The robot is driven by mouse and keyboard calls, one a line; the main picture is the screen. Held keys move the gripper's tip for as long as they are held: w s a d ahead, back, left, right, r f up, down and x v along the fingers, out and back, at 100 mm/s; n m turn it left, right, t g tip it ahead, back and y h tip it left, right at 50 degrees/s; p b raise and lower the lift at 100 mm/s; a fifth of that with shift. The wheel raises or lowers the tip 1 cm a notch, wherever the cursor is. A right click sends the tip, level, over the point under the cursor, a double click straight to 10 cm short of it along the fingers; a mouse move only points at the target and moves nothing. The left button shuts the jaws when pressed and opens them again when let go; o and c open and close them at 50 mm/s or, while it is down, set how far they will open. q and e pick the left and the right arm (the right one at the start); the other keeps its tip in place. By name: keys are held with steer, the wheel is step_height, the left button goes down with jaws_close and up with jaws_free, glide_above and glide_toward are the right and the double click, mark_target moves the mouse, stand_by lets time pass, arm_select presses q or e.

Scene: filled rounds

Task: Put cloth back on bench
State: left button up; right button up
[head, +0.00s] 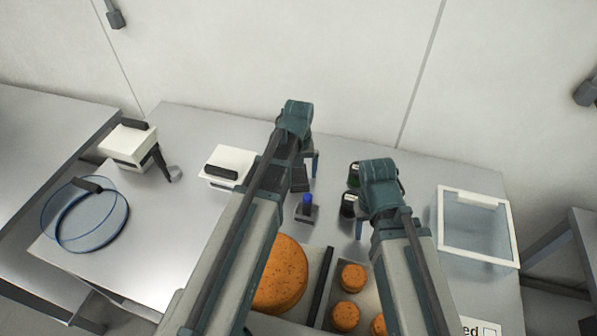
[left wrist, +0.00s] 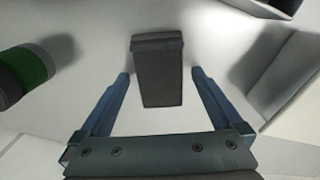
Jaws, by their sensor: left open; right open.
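My left gripper (head: 310,168) is open above the bench (head: 180,215), near its middle. In the left wrist view its two blue fingers (left wrist: 158,88) stand on either side of a dark grey block-like thing (left wrist: 158,75), with gaps on both sides. This dark thing also shows in the head view (head: 300,180), partly hidden by my left arm. I cannot tell whether it is the cloth; no plain cloth shows elsewhere. My right gripper (head: 360,228) is open, right of the dark jars, and its fingers are mostly hidden by its own arm.
Dark jars (head: 349,206) stand between my grippers; a green-banded one shows in the wrist view (left wrist: 28,72). A small blue-topped item (head: 307,207) is nearby. White boxes (head: 128,143) and a blue-rimmed clear lid (head: 85,215) are left, orange rounds (head: 345,315) in front, a clear bin (head: 510,235) right.

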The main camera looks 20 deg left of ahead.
mark_target(298, 174)
arm_select(q)
step_height(298, 174, up, 12)
steer(key=p, duration=1.2)
steer(key=s+d+m+y, duration=0.1)
steer(key=s+d+m, duration=0.7)
steer(key=s, duration=0.6)
steer(key=d, duration=0.2)
steer(key=shift+s+d+r, duration=0.2)
steer(key=shift+s+d, duration=0.1)
